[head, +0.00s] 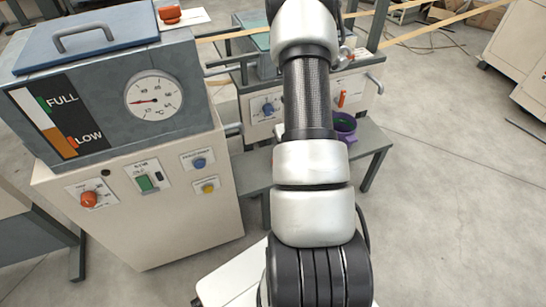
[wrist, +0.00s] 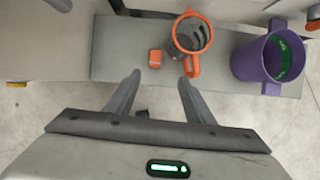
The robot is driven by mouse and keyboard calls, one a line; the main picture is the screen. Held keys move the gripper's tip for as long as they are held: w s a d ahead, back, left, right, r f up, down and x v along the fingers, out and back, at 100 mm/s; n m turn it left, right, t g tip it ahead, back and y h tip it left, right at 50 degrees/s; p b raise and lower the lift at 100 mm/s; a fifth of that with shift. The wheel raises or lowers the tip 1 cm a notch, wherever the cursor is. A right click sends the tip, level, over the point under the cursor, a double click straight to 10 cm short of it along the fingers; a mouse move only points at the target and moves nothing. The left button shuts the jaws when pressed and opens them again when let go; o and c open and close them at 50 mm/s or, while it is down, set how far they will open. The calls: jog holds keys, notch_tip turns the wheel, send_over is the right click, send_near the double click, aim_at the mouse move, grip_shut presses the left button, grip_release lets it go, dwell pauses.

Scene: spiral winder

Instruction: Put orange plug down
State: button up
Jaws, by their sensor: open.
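A small orange block-like piece (wrist: 155,59), which looks like the orange plug, rests on the grey bench (wrist: 120,55) in the wrist view. My gripper (wrist: 159,80) is open, with nothing between its fingers. In the picture its fingertips lie just below the orange piece, on either side of it and apart from it. I cannot tell the height between them. In the head view my arm hides the gripper and the orange piece.
A clear jug with an orange rim and handle (wrist: 193,73) stands right of the orange piece. A purple container (wrist: 262,88) stands further right, also in the head view (head: 343,124). A machine with a gauge (head: 153,97) is at left. Bench room is free left of the piece.

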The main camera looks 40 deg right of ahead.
jog(key=b+x, duration=0.1)
jog(key=x, duration=0.3)
jog(key=b+x, duration=0.1)
jog(key=x, duration=0.3)
jog(key=b+x, duration=0.1)
jog(key=x, duration=0.3)
jog(key=shift+s+a+f, duration=0.2)
jog(key=shift+s+f, duration=0.1)
jog(key=shift+s, duration=0.05)
jog(key=shift+w+a+b+x, duration=0.15)
jog(key=shift+b+x, duration=0.1)
jog(key=shift+x, duration=0.7)
jog(key=shift+w+a+b+x, duration=0.1)
jog(key=shift+b+x, duration=0.15)
jog(key=shift+x, duration=0.75)
jog(key=shift+a+b+x, duration=0.15)
jog(key=shift+b+x, duration=0.1)
jog(key=shift+x, duration=0.7)
jog(key=shift+c, duration=0.3)
grip_shut()
